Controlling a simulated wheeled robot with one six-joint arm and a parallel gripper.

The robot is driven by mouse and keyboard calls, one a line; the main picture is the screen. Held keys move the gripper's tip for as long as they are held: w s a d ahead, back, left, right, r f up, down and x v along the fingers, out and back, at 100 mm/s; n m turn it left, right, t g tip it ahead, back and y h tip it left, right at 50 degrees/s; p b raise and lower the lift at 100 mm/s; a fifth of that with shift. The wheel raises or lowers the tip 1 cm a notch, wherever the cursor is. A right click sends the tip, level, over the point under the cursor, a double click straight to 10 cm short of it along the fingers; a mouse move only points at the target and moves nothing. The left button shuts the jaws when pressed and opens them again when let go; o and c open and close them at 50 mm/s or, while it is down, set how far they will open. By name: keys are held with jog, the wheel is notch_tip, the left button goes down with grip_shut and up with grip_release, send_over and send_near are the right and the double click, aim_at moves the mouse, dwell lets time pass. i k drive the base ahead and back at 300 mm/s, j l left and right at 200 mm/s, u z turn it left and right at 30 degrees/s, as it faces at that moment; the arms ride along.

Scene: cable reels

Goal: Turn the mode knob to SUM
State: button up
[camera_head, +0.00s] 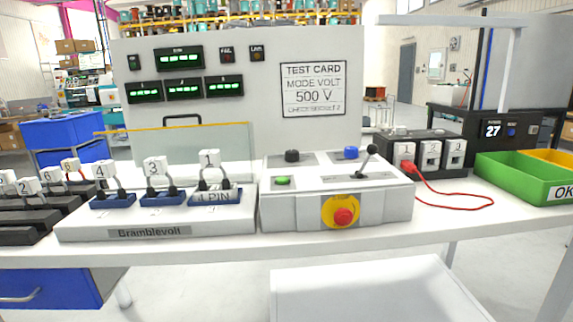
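A white control box (285,211) stands on the white bench. On its top are a black knob (292,156), a blue knob or button (351,153), a green button (282,180) and a black lever (367,160). I cannot read any labels or a SUM mark beside them, so I cannot tell for sure which is the mode knob. A red emergency button (343,217) on a yellow plate is on the front. A test card (314,90) on the panel behind reads "MODE VOLT 500 V". My gripper is not in view.
At right are a socket block (382,141) with a red cable (470,208), and a green bin (530,180). The bench front edge (350,243) is clear.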

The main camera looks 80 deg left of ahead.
aim_at(291, 156)
jog(key=u, duration=1.7)
